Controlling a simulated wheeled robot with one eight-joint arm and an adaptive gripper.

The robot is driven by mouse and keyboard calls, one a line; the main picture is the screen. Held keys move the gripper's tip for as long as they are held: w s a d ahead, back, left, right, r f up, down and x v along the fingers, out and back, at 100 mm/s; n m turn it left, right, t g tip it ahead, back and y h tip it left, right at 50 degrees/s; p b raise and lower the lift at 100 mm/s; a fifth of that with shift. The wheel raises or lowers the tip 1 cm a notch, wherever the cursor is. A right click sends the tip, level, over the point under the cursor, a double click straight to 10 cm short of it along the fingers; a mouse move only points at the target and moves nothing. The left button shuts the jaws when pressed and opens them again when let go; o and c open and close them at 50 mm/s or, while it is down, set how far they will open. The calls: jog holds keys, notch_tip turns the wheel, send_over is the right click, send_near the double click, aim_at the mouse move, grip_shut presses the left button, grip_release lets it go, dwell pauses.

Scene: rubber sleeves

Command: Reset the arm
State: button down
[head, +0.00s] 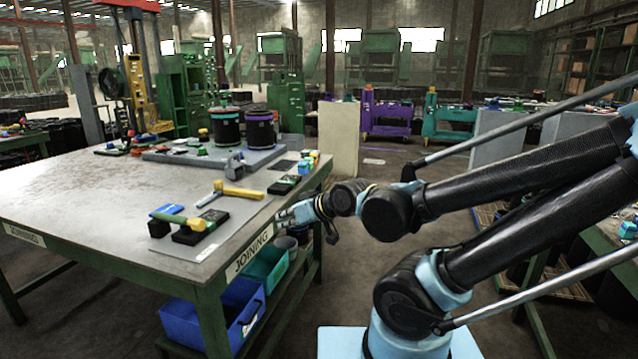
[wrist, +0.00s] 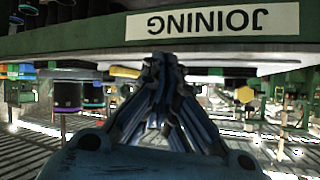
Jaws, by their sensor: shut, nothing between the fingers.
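My gripper (head: 283,216) is at the right edge of the workbench (head: 75,195), near the JOINING label, in the head view. In the wrist view my gripper (wrist: 162,62) points at the bench edge below the label (wrist: 212,22), its fingers together with nothing between them. My arm reaches in from the right of the head view, bent low beside the bench. I cannot tell whether the fingertips touch the bench edge.
On the bench lie a yellow-handled hammer (head: 238,191), a yellow-green tool (head: 178,221) and two dark cylinders, one with a red band (head: 225,126) and one with a purple band (head: 260,131). Blue (head: 215,316) and teal (head: 263,266) bins sit below.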

jog(key=w+d+f+m+h, duration=0.2)
jog(key=d+f+h, duration=0.2)
jog(key=d, duration=0.6)
jog(key=s+d+f+m+g+h, duration=0.2)
jog(key=s+d+m, duration=0.1)
jog(key=d, duration=0.6)
jog(key=s+d+f+m+g+h, duration=0.2)
jog(key=s+d, duration=0.3)
jog(key=d, duration=0.5)
jog(key=shift+s+f+m+g+h, duration=0.35)
jog(key=shift+m+g+h, duration=0.15)
jog(key=shift+m+h, duration=0.15)
jog(key=shift+w+f, duration=0.15)
jog(key=shift+w, duration=0.3)
